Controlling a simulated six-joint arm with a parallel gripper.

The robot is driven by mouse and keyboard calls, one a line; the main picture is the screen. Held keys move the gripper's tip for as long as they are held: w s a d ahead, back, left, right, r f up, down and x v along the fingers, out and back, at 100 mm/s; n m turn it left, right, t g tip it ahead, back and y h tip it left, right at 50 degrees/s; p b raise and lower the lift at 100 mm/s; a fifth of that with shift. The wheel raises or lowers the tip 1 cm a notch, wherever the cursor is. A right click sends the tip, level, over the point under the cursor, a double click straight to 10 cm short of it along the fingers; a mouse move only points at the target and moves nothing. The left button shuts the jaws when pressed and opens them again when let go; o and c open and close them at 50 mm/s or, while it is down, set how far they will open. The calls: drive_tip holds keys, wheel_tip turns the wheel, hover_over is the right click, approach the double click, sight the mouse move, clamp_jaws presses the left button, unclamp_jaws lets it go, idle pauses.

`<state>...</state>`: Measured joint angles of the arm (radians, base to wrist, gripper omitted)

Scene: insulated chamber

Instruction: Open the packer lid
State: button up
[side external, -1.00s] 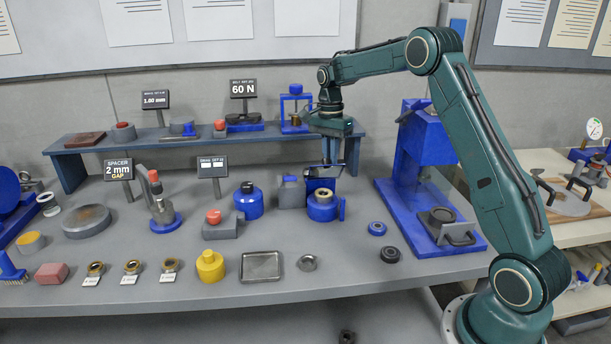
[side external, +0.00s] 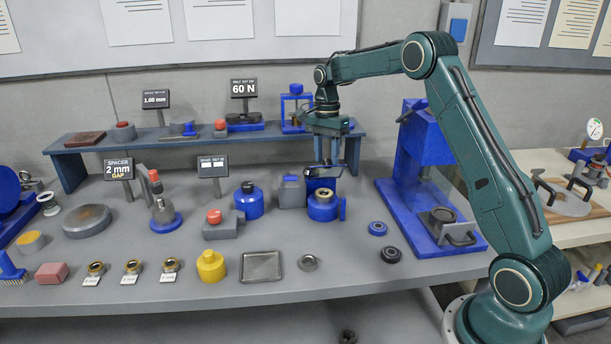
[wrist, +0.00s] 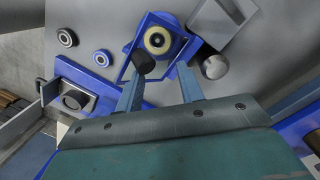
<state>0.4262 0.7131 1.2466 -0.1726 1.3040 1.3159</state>
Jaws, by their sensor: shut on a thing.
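The packer (side external: 323,207) is a squat blue cylinder on the bench, with a pale ring (wrist: 157,40) in its open top. Its blue lid (side external: 320,185) stands raised at the back edge of the packer, so the top is uncovered. My gripper (side external: 326,166) is above and behind the packer, pointing down. In the wrist view, the two fingers of my gripper (wrist: 161,73) sit at either side of the lid, shut on it. A dark round knob (wrist: 143,62) shows near the left fingertip. The exact contact is partly hidden.
A grey block-shaped holder (side external: 291,192) stands close left of the packer, with a blue canister (side external: 248,201) beyond it. A blue press (side external: 425,150) stands to the right. Two small rings (side external: 377,228) lie to the front right. A raised shelf (side external: 215,139) runs behind.

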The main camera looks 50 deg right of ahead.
drive_tip(key=shift+w+a+r+t, duration=0.1)
drive_tip(key=shift+a+r+t, duration=0.15)
drive_tip(key=shift+a, duration=0.2)
drive_tip(key=shift+s+a+f+t+h, duration=0.3)
drive_tip(key=shift+s+a+t+h, duration=0.15)
drive_tip(key=shift+h, duration=0.15)
drive_tip(key=s+a+f, duration=0.2)
drive_tip(key=f, duration=0.1)
drive_tip(key=s+a+f, duration=0.1)
drive_tip(key=f, duration=0.1)
drive_tip(key=shift+s+a+f, duration=0.15)
drive_tip(key=shift+s+a, duration=0.05)
drive_tip(key=shift+s, duration=0.1)
wheel_tip(320, 180, up, 14)
drive_tip(key=s+a+r+n+t, duration=0.1)
drive_tip(key=s+a+r+n, duration=0.2)
drive_tip(key=s+a+n, duration=0.2)
drive_tip(key=s+a+r+n+t, duration=0.2)
drive_tip(key=s+a+n, duration=0.3)
drive_tip(key=s, duration=0.6)
drive_tip(key=shift+a+r+n, duration=0.4)
drive_tip(key=shift+a+r, duration=0.3)
drive_tip(key=shift+r, duration=0.1)
drive_tip(key=shift+s, duration=0.15)
